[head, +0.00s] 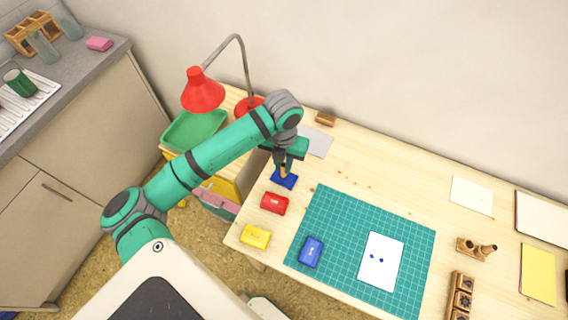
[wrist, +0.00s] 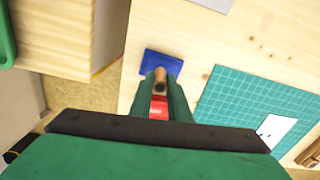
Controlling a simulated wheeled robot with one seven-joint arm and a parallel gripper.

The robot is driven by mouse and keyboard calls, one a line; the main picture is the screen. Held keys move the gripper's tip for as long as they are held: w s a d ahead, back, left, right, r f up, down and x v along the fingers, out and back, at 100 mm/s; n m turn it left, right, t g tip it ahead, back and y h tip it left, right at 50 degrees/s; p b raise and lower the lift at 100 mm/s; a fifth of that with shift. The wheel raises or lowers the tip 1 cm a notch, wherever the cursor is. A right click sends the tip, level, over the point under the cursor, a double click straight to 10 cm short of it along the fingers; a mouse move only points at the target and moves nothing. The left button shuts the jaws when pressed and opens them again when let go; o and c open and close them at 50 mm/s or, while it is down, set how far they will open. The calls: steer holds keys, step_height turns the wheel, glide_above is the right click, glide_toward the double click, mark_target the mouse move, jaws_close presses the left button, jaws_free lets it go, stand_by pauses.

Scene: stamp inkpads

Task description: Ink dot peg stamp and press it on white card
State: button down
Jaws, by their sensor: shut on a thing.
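My gripper (head: 284,164) is shut on a small wooden peg stamp (head: 283,172), held roughly upright. Its round wooden end (wrist: 160,74) shows between the fingers in the wrist view. The peg is over the blue inkpad (head: 287,183), which also shows in the wrist view (wrist: 158,60). I cannot tell whether its lower end touches the pad. The white card (head: 386,246) lies on the green cutting mat (head: 335,210) and bears two dark blue dots. The card's corner also shows in the wrist view (wrist: 276,127).
A red pad (head: 274,203) and a yellow pad (head: 255,237) stand along the table's left edge. A blue block-like item (head: 312,251) lies on the mat left of the card. A wooden stamp holder (head: 475,248) stands right of the mat. A red lamp (head: 203,92) stands behind my arm.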

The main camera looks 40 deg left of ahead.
mark_target(284, 164)
steer(key=shift+d+f, duration=0.1)
steer(key=shift+f, duration=0.5)
stand_by(1.4)
steer(key=shift+w+r, duration=0.1)
steer(key=shift+r, duration=0.25)
steer(key=shift+r, duration=0.3)
steer(key=shift+r, duration=0.1)
steer(key=shift+r, duration=2.65)
